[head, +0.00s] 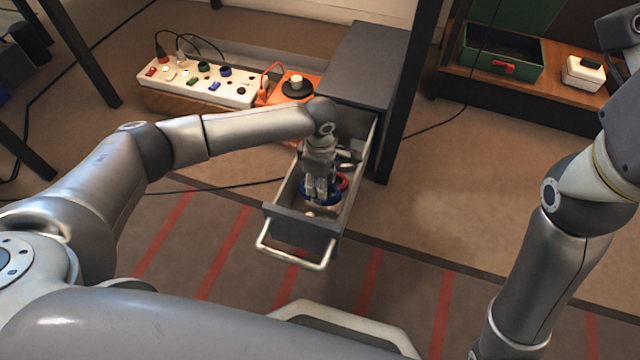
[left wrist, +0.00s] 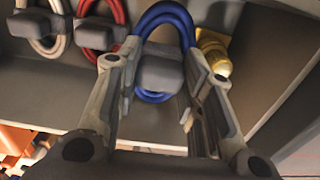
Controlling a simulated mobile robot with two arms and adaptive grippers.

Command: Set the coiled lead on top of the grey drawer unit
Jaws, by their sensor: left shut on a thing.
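The grey drawer unit (head: 366,62) stands at the upper middle of the head view, its top bare, its drawer (head: 285,232) pulled out toward me. My left gripper (head: 318,196) reaches down into this drawer. It is shut on a blue coiled lead (head: 308,201), which is partly hidden by the fingers. In the left wrist view the blue loop (left wrist: 167,17) stands between the fingers (left wrist: 157,80), with a dark grey block at its middle. A red coiled lead (left wrist: 121,13) and a white one (left wrist: 62,45) lie beside it. My right gripper is outside the views.
A yellow piece (left wrist: 215,53) lies beside the blue lead in the drawer. A white power strip (head: 200,82) and an orange case (head: 283,88) stand left of the unit. A dark post (head: 410,80) rises close on its right. A green bin (head: 502,58) sits farther right.

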